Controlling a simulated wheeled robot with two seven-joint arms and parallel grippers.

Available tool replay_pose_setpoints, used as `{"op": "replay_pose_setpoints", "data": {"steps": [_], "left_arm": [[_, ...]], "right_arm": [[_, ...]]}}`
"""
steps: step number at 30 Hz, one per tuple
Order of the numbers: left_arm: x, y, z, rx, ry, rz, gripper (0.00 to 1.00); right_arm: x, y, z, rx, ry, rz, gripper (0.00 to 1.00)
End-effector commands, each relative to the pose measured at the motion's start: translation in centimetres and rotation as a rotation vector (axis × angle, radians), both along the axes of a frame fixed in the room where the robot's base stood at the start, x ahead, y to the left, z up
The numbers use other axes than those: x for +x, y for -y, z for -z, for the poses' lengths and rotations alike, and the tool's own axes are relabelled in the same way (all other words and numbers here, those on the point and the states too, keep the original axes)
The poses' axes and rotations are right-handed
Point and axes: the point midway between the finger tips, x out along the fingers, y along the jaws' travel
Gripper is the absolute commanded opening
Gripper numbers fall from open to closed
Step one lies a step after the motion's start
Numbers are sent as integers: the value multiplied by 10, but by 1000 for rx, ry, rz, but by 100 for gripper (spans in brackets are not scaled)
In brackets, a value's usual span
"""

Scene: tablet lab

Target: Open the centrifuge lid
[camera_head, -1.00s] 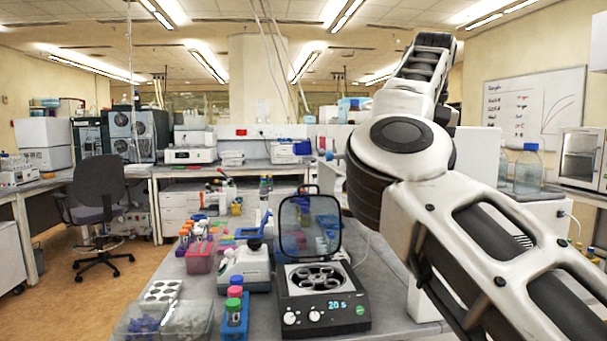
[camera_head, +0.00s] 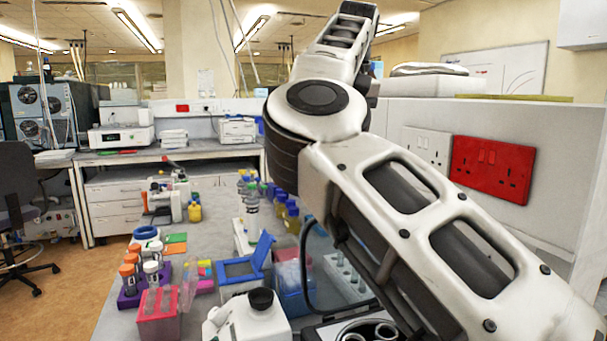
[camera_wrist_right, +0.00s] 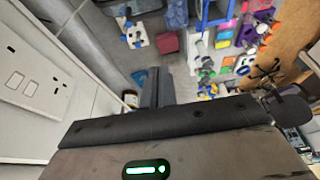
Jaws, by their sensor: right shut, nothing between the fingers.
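The centrifuge (camera_head: 345,330) is at the bottom edge of the head view, with part of its rotor showing and its front cut off. Its clear, dark-rimmed lid (camera_head: 308,283) stands raised behind the rotor, so it is open. My right arm hides the lid's right part. My right gripper (camera_wrist_right: 156,72) shows in the wrist view, fingers together and empty, above the bench. It is out of the head view, where only my right arm shows. I cannot tell the centrifuge in the wrist view. My left gripper is in neither view.
A white bottle-like device (camera_head: 249,318) stands left of the centrifuge. A pink rack (camera_head: 159,318), a purple tube rack (camera_head: 143,290) and a blue open box (camera_head: 242,270) crowd the bench. A wall with a red socket panel (camera_head: 492,168) rises at the right.

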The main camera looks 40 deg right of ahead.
Motion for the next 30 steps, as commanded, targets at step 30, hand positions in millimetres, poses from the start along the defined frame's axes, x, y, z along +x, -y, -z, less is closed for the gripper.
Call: {"op": "replay_pose_setpoints", "data": {"steps": [30], "left_arm": [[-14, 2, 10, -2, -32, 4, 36]], "right_arm": [[-5, -2, 94, -1, 1, 0, 0]]}}
